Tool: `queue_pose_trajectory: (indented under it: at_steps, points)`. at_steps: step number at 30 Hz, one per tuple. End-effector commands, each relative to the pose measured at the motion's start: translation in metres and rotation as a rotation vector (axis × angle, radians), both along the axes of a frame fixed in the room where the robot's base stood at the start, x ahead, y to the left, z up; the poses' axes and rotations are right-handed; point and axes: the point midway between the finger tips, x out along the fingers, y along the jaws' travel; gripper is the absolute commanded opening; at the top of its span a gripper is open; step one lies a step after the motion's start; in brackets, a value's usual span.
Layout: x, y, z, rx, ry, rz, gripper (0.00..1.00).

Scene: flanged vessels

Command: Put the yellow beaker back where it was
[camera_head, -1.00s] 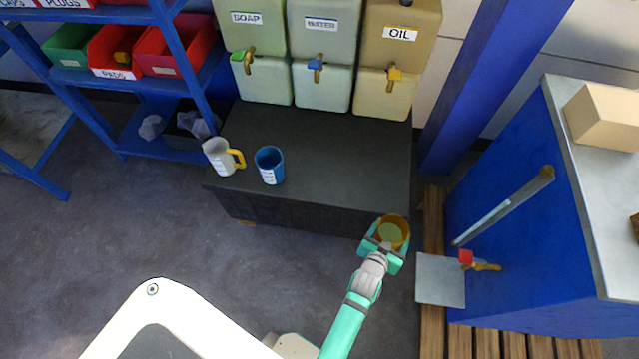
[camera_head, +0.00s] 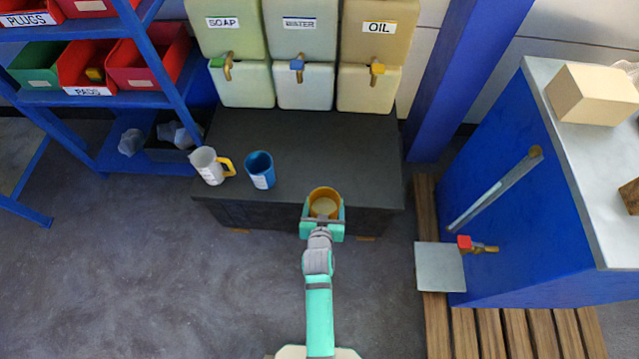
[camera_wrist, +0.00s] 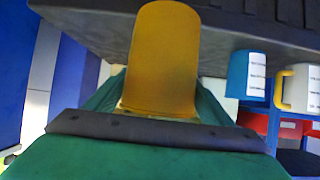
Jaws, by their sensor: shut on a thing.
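The yellow beaker (camera_head: 324,202) is held in my gripper (camera_head: 322,222), which is shut on it. In the wrist view the yellow beaker (camera_wrist: 162,60) fills the middle, between the green fingers of my gripper (camera_wrist: 160,105). A blue beaker (camera_head: 260,170) and a white jug with a yellow handle (camera_head: 209,166) stand on the bench to the left.
Three dispensers labelled SOAP (camera_head: 235,60), WATER (camera_head: 302,60) and OIL (camera_head: 375,60) stand at the back of the bench. A blue cabinet (camera_head: 500,220) with a small metal shelf (camera_head: 440,267) is at the right. The bench top right of the blue beaker is clear.

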Motion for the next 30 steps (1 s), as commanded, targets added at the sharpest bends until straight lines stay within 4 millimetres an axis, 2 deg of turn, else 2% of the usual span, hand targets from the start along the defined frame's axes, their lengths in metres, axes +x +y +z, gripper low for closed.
queue_pose_trajectory:
  at_steps: [1,6,9,12,17,27,30]
  points:
    - [0.008,0.008,0.018,0.0,-0.007,-0.014,0.26]
    - [0.019,0.021,0.062,-0.005,-0.007,-0.1,0.26]
    - [0.021,0.022,0.082,-0.004,-0.014,-0.147,0.26]
    - [0.025,0.022,0.091,-0.005,-0.018,-0.176,0.26]
    - [0.045,0.015,0.085,-0.004,-0.02,-0.185,0.26]
    - [0.109,-0.003,0.055,-0.003,-0.019,-0.181,0.26]
    - [0.122,-0.007,0.037,-0.004,-0.016,-0.181,0.26]
